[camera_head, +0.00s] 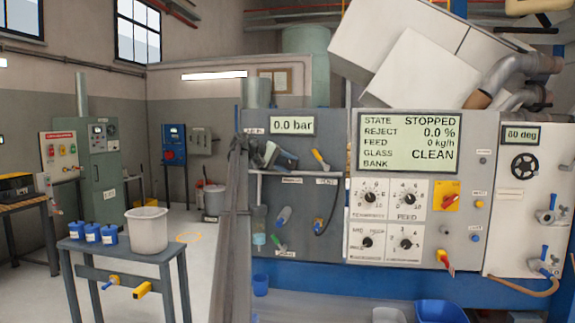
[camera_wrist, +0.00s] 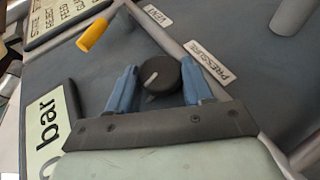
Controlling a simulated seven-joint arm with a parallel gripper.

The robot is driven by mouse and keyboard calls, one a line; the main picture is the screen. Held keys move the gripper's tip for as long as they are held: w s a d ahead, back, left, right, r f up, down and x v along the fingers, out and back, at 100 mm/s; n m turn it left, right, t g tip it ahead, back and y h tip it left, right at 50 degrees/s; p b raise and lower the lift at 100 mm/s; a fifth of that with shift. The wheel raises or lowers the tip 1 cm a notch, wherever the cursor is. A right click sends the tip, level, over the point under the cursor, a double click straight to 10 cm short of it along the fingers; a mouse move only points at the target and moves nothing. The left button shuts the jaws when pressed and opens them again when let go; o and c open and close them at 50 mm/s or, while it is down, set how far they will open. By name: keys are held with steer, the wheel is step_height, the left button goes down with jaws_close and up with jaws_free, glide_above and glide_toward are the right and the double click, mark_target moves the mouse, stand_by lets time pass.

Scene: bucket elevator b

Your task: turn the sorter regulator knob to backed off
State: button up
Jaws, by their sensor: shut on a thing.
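The sorter regulator knob (camera_wrist: 168,74) is round and black with a pale pointer mark, beside the "PRESSURE" label in the wrist view. My gripper (camera_wrist: 160,70) has blue fingers on either side of the knob and is shut on it. In the head view my gripper (camera_head: 286,160) is at the panel's left part, below the display (camera_head: 292,125) reading 0.0 bar. There the gripper hides the knob.
A yellow-handled vent valve (camera_head: 320,159) stands just right of my gripper; its yellow handle also shows in the wrist view (camera_wrist: 92,34). A large screen (camera_head: 410,140) reads STOPPED. A pipe and small valves lie below the gripper. A table with a grey bucket (camera_head: 147,230) is at the left.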

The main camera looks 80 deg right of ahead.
steer(key=o, duration=1)
steer(key=v, duration=1.3)
steer(key=shift+w+a+r, duration=0.15)
steer(key=shift+w+r, duration=0.1)
steer(key=shift+w, duration=0.05)
